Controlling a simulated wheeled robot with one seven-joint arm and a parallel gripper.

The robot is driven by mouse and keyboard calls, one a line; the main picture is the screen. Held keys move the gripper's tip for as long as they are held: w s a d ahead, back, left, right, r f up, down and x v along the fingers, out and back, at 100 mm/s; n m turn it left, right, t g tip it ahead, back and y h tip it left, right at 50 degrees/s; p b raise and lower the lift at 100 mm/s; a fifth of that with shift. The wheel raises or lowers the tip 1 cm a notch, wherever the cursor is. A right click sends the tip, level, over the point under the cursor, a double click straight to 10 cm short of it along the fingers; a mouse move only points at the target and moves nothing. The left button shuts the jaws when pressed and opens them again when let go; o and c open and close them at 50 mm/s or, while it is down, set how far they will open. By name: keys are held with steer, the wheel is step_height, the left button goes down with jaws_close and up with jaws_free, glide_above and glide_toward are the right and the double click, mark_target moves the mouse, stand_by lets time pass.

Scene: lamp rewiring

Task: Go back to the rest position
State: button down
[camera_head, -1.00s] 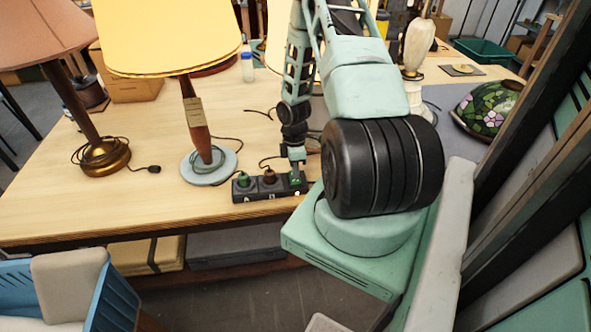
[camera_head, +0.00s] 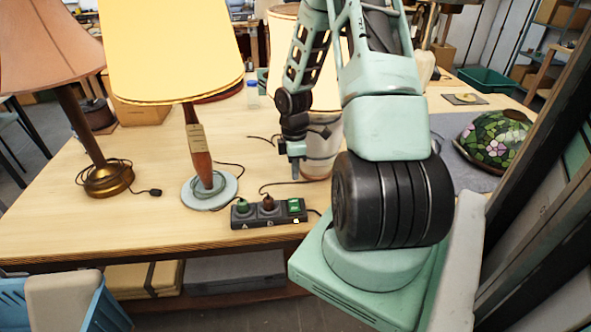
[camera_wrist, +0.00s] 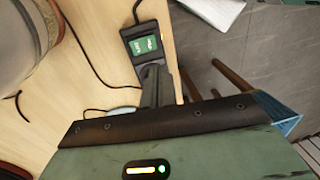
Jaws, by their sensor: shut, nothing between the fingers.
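My gripper (camera_head: 296,174) is shut and empty. It points down above the table, behind the right end of the black power strip (camera_head: 252,219) and apart from it. A green plug (camera_head: 241,205) and a brown plug (camera_head: 267,203) sit in the strip, and the switch (camera_head: 294,205) at its right end shows green. In the wrist view my gripper's fingers (camera_wrist: 153,75) are close together in front of the power strip's end (camera_wrist: 135,31), with its green switch (camera_wrist: 146,44) in sight.
A pale ceramic lamp base (camera_head: 321,150) stands close to the right of my gripper. A yellow-shaded lamp (camera_head: 198,145) and a brass-based lamp (camera_head: 108,178) stand left. A flowered glass shade (camera_head: 493,140) lies right. Cords cross the wooden table (camera_head: 60,220).

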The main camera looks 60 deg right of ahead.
steer(key=shift+r, duration=0.7)
